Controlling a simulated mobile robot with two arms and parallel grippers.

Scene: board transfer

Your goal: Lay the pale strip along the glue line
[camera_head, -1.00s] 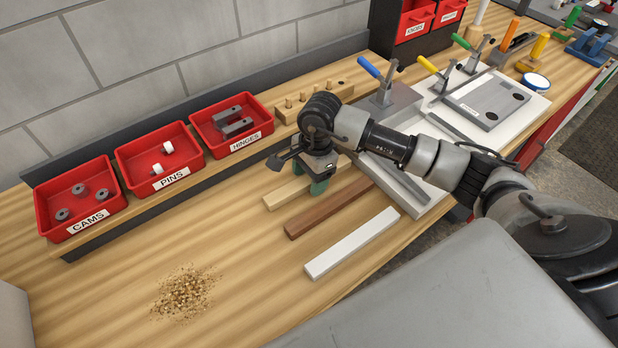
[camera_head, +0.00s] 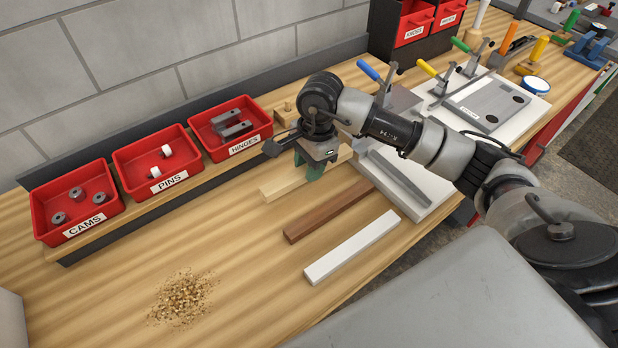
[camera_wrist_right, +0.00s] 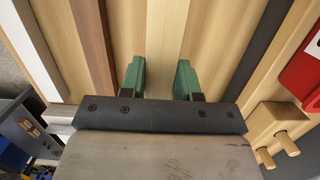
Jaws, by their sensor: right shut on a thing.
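The pale wooden strip (camera_head: 279,187) is in my right gripper (camera_head: 308,167), in front of the red bins in the head view. The green fingertips stand on either side of it, and its middle is partly hidden by the gripper. In the right wrist view the strip (camera_wrist_right: 167,35) runs between the two fingers of the gripper (camera_wrist_right: 160,77). It seems held just above the bench, roughly parallel to the brown strip. I cannot make out a glue line. My left gripper is not in view.
A brown strip (camera_head: 325,214) and a white strip (camera_head: 352,247) lie nearby. Red bins (camera_head: 232,130) line the back. A white board (camera_head: 528,113) with clamps and a grey bar (camera_head: 402,178) are at right. Wood shavings (camera_head: 182,298) lie front left, with bare bench around.

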